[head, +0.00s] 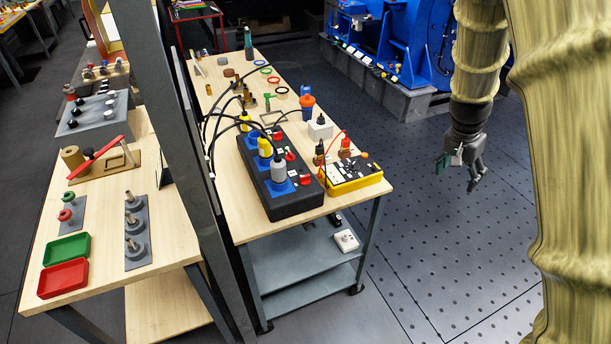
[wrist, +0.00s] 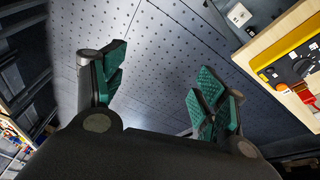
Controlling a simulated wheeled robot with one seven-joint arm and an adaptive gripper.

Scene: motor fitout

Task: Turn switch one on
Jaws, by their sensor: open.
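My gripper (head: 474,180) hangs at the end of my arm over the dark perforated floor, to the right of the middle workbench and apart from it. In the wrist view my gripper (wrist: 162,88) has its two green-padded fingers spread, with only floor between them. A black box (head: 300,208) with blue plates, red parts and cables stands on the bench. A yellow device (head: 352,183) with a black top face sits beside it at the bench's right edge; it also shows in the wrist view (wrist: 270,58). I cannot tell which part is switch one.
A small white box (head: 320,127) with a black top stands behind the yellow device. A white socket-like unit (head: 346,240) lies on the lower shelf (head: 300,262). A dark post (head: 185,150) separates the left bench. Blue machinery (head: 400,40) stands behind. Floor around my gripper is clear.

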